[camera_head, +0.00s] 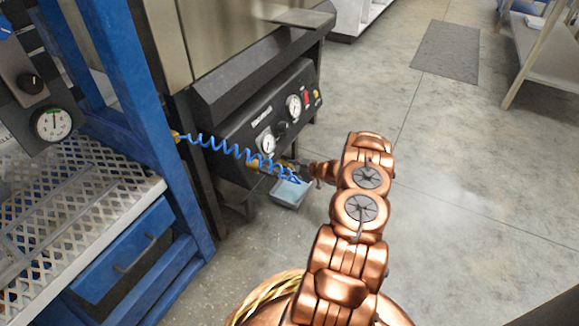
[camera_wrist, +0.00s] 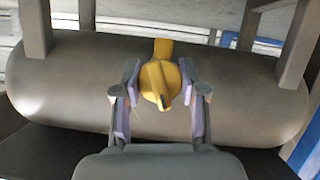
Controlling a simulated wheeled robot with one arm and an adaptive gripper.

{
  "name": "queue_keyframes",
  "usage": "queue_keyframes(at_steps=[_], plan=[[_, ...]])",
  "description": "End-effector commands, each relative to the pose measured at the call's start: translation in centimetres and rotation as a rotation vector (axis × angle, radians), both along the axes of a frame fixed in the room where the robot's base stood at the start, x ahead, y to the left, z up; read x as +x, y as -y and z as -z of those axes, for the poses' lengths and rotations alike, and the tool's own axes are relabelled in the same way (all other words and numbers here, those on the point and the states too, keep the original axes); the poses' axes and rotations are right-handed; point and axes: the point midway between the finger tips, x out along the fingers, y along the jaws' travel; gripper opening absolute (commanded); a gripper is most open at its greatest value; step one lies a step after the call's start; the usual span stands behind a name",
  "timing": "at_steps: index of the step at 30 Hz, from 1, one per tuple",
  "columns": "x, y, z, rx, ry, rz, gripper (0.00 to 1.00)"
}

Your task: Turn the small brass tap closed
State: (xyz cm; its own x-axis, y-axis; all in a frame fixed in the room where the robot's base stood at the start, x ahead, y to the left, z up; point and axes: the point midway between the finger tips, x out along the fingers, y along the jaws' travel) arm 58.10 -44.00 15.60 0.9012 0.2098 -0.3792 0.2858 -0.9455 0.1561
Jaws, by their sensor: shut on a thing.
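The small brass tap (camera_wrist: 160,82) shows yellow in the wrist view, on a grey rounded cylinder (camera_wrist: 70,90). Its narrow grip runs nearly up and down in the picture, with a dark mark at the lower end. My gripper (camera_wrist: 160,72) is shut on the tap, with one pale-padded finger at its left and one at its right. In the head view my gripper (camera_head: 298,171) is low at the front of the black machine, by the end of the blue coiled hose. There I cannot make out the tap clearly from the fingers.
The black panel (camera_head: 275,118) with gauges is just behind my gripper. The blue coiled hose (camera_head: 230,150) runs from a blue frame (camera_head: 165,140) to the gripper's area. A pale blue tray (camera_head: 289,192) is below.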

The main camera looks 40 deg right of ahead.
Motion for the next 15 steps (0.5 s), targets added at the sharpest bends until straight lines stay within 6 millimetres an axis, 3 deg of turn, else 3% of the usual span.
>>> queue_keyframes(at_steps=[15], plan=[[0.07, 0.06, -0.02, 0.298, -0.090, -0.001, 0.07]])
